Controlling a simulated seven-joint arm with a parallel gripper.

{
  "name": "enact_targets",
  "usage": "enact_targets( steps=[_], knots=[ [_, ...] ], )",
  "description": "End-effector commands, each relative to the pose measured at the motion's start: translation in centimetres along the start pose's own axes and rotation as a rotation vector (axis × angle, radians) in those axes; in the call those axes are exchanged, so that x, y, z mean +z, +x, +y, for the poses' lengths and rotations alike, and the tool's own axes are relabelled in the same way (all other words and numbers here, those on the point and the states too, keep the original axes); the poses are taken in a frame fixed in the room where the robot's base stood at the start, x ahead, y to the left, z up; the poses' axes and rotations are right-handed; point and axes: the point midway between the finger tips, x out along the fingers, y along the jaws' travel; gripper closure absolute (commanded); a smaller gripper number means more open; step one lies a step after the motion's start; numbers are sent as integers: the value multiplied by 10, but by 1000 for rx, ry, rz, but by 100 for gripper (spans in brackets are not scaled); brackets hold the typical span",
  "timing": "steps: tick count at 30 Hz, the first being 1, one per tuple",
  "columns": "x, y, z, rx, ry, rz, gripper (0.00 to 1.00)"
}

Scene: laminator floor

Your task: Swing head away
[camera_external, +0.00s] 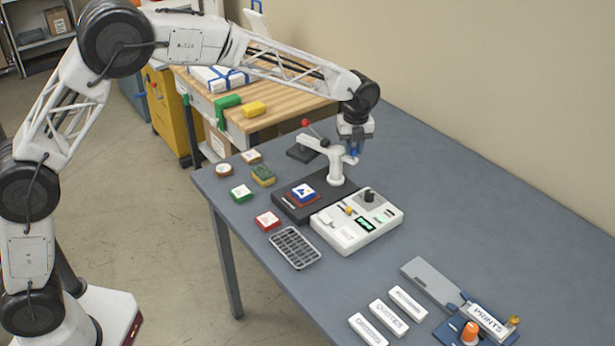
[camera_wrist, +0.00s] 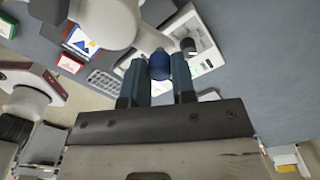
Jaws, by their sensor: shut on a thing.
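The white swing head (camera_external: 322,147) is a horizontal arm on a short post above a dark base plate (camera_external: 288,208). It shows large and white at the top of the wrist view (camera_wrist: 107,22). A red-knobbed lever stands near its far left end. My gripper (camera_external: 354,150) points down at the head's right end. In the wrist view, its two fingers are shut on a blue knob (camera_wrist: 159,65), one on each side. A blue-and-white picture piece on a red edge (camera_external: 303,193) lies on the base plate, left of the head's post.
A white control box (camera_external: 358,222) with a black dial stands in front of the head. Small coloured blocks and a grey grid tray (camera_external: 295,247) lie left. Labelled white bars and a blue fixture with an orange knob (camera_external: 470,331) are at the front. The table's right side is clear.

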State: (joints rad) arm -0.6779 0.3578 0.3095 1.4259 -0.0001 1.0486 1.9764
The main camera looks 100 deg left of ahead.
Motion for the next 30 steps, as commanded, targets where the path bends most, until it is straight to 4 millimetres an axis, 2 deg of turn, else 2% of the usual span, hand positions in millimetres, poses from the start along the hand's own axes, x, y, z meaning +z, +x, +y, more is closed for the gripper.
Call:
enact_targets(
  steps=[15,16,20,30],
  knots=[
    [-1,0,2,2,26,1,100],
    [-1,0,2,2,26,1,71],
    [-1,0,2,1,26,1,51],
    [-1,-1,1,0,26,0,50]
  ],
)
